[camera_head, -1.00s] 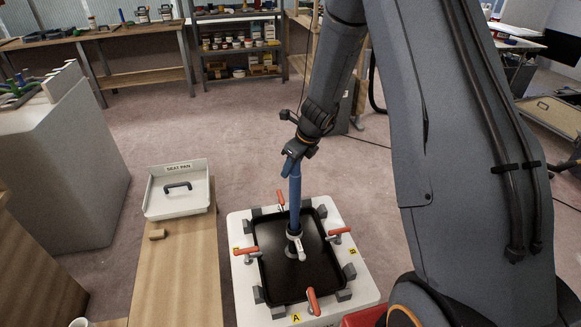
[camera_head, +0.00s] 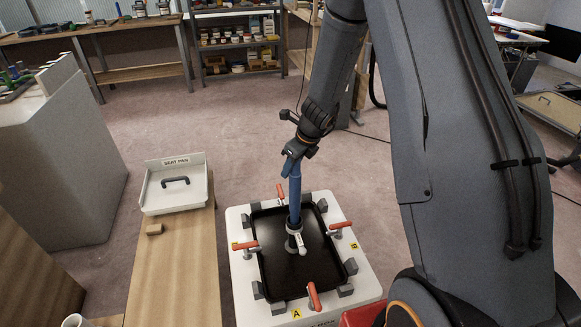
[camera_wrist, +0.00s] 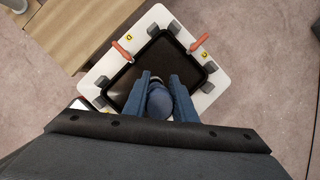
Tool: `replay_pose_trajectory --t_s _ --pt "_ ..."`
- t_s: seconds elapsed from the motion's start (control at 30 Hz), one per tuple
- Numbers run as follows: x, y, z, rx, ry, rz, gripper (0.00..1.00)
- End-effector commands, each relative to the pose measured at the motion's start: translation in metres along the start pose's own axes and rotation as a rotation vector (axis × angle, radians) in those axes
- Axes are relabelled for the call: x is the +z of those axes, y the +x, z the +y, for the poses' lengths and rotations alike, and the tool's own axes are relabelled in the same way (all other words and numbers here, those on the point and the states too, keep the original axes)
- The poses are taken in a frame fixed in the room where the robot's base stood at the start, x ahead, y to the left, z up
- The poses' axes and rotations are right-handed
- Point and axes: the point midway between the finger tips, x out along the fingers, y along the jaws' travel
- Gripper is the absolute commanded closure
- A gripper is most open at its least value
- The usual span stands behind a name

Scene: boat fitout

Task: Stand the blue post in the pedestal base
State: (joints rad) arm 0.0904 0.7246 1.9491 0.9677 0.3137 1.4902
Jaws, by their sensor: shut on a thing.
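The blue post (camera_head: 295,196) stands about upright over the black tray (camera_head: 277,268). Its lower end meets the pedestal base (camera_head: 295,243), a dark collar with a white lever, in the middle of the tray. I cannot tell how deep the post sits in it. My gripper (camera_head: 292,163) is shut on the upper part of the post. In the wrist view the post (camera_wrist: 159,101) shows end-on between the two blue fingers (camera_wrist: 168,100), and it hides most of the base.
The tray lies on a white fixture (camera_head: 240,290) with several orange-handled clamps around its rim. A wooden bench (camera_head: 175,255) to the left carries a white bin labelled SEAT PAN (camera_head: 176,199) and a small wooden block (camera_head: 155,229). Open carpet lies behind.

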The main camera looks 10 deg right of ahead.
Motion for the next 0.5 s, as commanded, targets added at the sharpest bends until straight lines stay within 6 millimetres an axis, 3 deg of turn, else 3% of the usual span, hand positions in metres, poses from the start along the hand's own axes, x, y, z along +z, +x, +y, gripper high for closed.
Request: replay_pose_trajectory --t_s 0.5 --pt "-0.007 0.018 0.0 0.0 0.0 0.0 1.0"
